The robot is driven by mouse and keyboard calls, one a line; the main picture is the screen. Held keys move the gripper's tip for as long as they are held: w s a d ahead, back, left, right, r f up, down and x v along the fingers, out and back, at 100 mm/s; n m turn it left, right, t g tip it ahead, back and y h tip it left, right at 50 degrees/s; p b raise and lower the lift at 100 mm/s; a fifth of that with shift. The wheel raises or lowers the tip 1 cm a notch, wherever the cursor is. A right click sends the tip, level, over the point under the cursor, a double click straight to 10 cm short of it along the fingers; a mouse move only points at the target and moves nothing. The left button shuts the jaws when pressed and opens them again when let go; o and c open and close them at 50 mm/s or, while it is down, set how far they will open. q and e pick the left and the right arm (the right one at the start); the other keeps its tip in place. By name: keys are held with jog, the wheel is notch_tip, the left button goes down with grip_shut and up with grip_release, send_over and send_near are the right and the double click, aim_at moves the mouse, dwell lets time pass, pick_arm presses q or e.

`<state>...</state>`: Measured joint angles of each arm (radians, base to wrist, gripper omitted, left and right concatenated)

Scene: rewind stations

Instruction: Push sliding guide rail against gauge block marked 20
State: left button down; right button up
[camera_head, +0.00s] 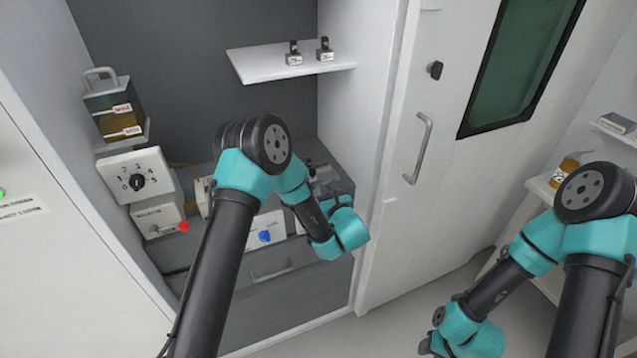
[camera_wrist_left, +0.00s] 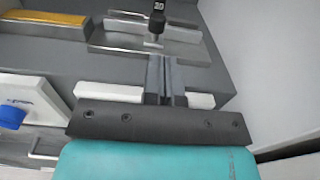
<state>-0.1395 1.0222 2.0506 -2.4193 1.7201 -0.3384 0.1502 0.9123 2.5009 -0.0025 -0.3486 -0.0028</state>
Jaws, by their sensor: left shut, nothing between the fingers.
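The gauge block marked 20 (camera_wrist_left: 157,12) has a dark upright tab and stands at the top of the left wrist view, among silver metal pieces. A silver bar (camera_wrist_left: 120,46), which looks like the sliding guide rail, runs crosswise there. I cannot tell whether it touches the block. My left gripper (camera_wrist_left: 162,62) is shut and empty, its fingertips at the bar just before the block; contact is unclear. In the head view my left wrist hides these fingers. My right gripper is out of view; only its arm shows at the lower right.
A white box with a blue knob (camera_head: 265,236) lies left of my left wrist. A dial box (camera_head: 137,177) and a red button (camera_head: 184,227) are farther left. Two blocks with dark tabs (camera_head: 294,57) (camera_head: 325,54) stand on a white shelf (camera_head: 260,68) above. A cabinet wall (camera_head: 368,130) bounds the right.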

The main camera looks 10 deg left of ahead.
pick_arm(q)
jog(key=v, duration=0.7)
jog(key=shift+f, duration=0.1)
dwell(0.5)
